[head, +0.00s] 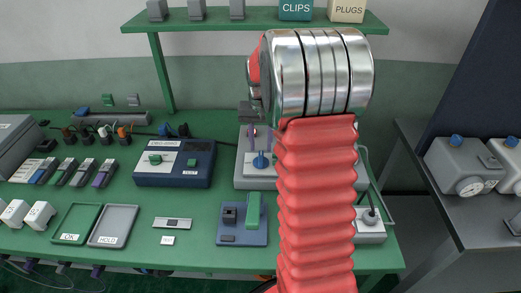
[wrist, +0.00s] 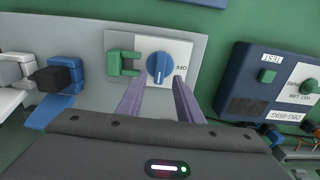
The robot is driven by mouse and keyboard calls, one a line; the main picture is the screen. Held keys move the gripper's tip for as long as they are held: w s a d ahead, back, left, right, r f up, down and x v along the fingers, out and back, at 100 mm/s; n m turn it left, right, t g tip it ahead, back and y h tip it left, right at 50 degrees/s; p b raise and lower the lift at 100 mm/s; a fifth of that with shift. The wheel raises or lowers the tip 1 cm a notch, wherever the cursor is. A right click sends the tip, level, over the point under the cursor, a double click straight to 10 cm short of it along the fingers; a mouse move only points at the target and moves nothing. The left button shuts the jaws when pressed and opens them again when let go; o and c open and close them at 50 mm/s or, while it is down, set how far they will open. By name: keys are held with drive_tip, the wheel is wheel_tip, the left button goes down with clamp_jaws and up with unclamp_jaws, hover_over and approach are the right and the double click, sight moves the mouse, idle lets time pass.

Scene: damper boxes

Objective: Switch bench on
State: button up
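The grey bench panel (head: 243,182) stands at the back middle of the green bench, partly hidden by my arm. It carries a blue rotary knob (wrist: 160,68) on a white plate, and the knob also shows in the head view (head: 261,161). The knob has a white pointer line. A label reading OFF (wrist: 181,69) sits beside it, upside down in the wrist view. My gripper (wrist: 158,84) has two purple fingers, spread apart, with tips close to the knob on either side. I cannot tell whether they touch it. Nothing is held.
A green fitting (wrist: 124,63) sits beside the knob. A dark blue test box (head: 174,163) stands left of the panel. A blue fixture with green block (head: 254,210) and a joystick box (head: 369,225) are nearer the front. A green shelf (head: 200,20) spans above.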

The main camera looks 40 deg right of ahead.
sight(261, 158)
wheel_tip(261, 158, up, 10)
drive_tip(key=shift+f, duration=0.15)
idle(0.7)
drive_tip(key=s+a+r+n+t, duration=0.3)
drive_tip(key=s+a+n+t, duration=0.2)
drive_tip(key=s+a, duration=1.6)
drive_tip(key=shift+a+n+t, duration=0.3)
drive_tip(key=shift+a+n, duration=1)
drive_tip(key=shift+a, duration=0.75)
